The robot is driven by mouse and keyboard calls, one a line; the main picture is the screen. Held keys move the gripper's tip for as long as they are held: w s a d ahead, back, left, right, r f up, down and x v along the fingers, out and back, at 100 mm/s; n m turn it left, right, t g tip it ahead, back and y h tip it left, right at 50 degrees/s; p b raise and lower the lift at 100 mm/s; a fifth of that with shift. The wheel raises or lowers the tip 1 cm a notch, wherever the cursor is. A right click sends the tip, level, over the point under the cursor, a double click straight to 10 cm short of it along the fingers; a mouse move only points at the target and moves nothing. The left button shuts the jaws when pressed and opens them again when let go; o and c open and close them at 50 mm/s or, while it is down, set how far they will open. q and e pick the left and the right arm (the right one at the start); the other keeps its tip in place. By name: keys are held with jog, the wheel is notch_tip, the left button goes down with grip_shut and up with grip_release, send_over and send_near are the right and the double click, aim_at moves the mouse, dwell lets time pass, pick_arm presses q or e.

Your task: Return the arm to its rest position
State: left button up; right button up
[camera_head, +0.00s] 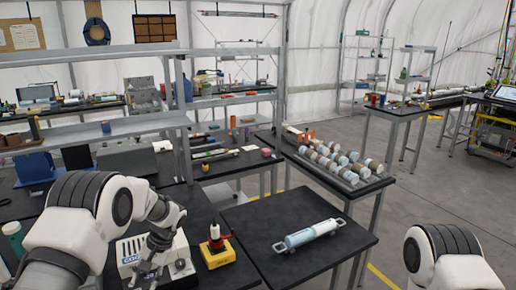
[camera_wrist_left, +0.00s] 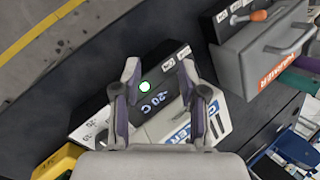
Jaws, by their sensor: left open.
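My left arm comes in from the left in the head view, and its gripper (camera_head: 150,272) points down over a white and black box. In the left wrist view the left gripper (camera_wrist_left: 161,68) has its two fingers spread apart, with nothing seen held between them. Below it is the box marked "-20 C" and "COOLER" (camera_wrist_left: 185,130), also in the head view (camera_head: 128,250). A small round white top with a green rim (camera_wrist_left: 145,86) shows between the fingers, apart from them. Part of my right arm (camera_head: 445,260) shows at the lower right; its gripper is out of view.
A yellow block with a red and white item (camera_head: 216,250) stands right of the cooler. A blue-white cylinder in a holder (camera_head: 308,235) lies on the black table. A grey box (camera_wrist_left: 262,50) stands beside the cooler. Shelves (camera_head: 110,130) rise behind.

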pick_arm(q)
jog(key=s+d+f+g+h+b, duration=0.2)
jog(key=s+d+f, duration=0.1)
jog(key=s+f, duration=0.85)
jog(key=s+d+f+g+h+b, duration=0.1)
jog(key=s+d+f, duration=0.1)
jog(key=s+f, duration=0.9)
jog(key=s+d+f+t+h+b, duration=0.1)
jog(key=s+d, duration=0.1)
jog(key=s, duration=0.6)
jog(key=s+d+t+h, duration=0.1)
jog(key=s+d, duration=0.1)
jog(key=s, duration=0.6)
jog(key=w+t, duration=0.3)
jog(key=w, duration=0.1)
jog(key=shift+a+r+t, duration=0.2)
jog(key=shift+r+t, duration=0.15)
jog(key=shift+t, duration=0.05)
pick_arm(e)
notch_tip(320, 180, down, 5)
jog(key=shift+w+f, duration=0.1)
jog(key=shift+f, duration=0.05)
